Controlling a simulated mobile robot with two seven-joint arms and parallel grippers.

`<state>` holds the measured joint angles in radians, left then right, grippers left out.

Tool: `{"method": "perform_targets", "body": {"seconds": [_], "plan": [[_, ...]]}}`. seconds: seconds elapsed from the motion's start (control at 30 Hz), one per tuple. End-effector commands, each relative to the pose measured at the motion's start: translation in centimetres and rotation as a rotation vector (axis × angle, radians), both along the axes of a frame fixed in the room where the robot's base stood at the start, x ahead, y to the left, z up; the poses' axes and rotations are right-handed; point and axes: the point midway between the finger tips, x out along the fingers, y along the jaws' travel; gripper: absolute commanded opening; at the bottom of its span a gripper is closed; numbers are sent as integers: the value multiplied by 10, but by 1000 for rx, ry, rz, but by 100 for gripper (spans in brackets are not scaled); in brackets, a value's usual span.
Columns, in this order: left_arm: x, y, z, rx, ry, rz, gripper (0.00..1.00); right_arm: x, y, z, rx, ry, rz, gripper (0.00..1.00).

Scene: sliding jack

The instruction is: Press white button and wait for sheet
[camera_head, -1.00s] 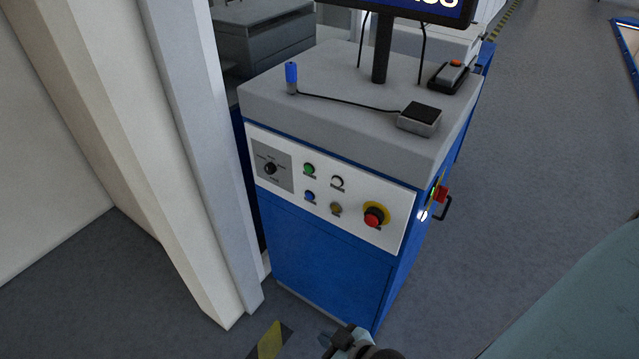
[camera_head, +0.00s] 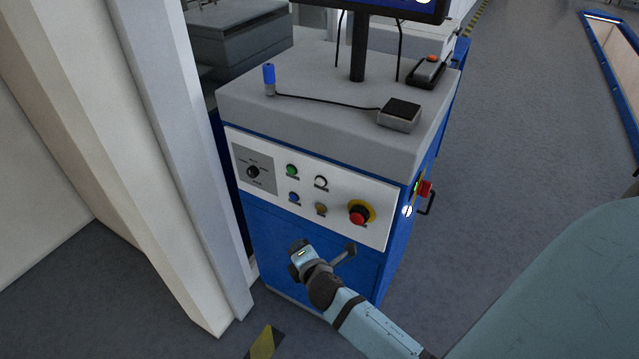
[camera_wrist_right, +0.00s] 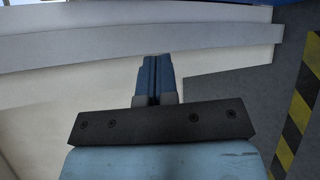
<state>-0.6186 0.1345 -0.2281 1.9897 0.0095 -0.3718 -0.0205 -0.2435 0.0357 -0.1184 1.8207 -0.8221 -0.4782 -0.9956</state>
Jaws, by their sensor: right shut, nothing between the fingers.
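The white button (camera_head: 321,182) is on the white panel (camera_head: 377,190) on the front of a blue cabinet (camera_head: 330,240). It is right of the green button (camera_head: 292,171) and above the yellowish button (camera_head: 320,209). My right gripper (camera_head: 298,246) is below the panel, in front of the blue front, apart from the white button. In the right wrist view its fingers (camera_wrist_right: 155,80) are shut together with nothing between them, against a pale wall and grey floor. My left gripper is not in view.
A red emergency stop (camera_head: 358,215) on a yellow ring is right of the buttons, and a dark rotary knob (camera_head: 253,172) is left. A pale column (camera_head: 185,150) stands close on the left. A red switch (camera_head: 425,188) is on the cabinet's right side.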

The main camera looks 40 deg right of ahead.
Motion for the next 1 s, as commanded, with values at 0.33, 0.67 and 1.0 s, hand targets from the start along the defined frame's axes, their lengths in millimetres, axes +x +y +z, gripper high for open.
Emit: {"method": "perform_targets", "body": {"seconds": [0.33,0.67,1.0], "plan": [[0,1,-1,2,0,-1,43,57,-28,48,-625,32,-3,0],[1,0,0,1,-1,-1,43,58,-29,49,-625,32,-2,0],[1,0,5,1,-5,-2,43,71,-62,49,-625,31,-3,0]]}}
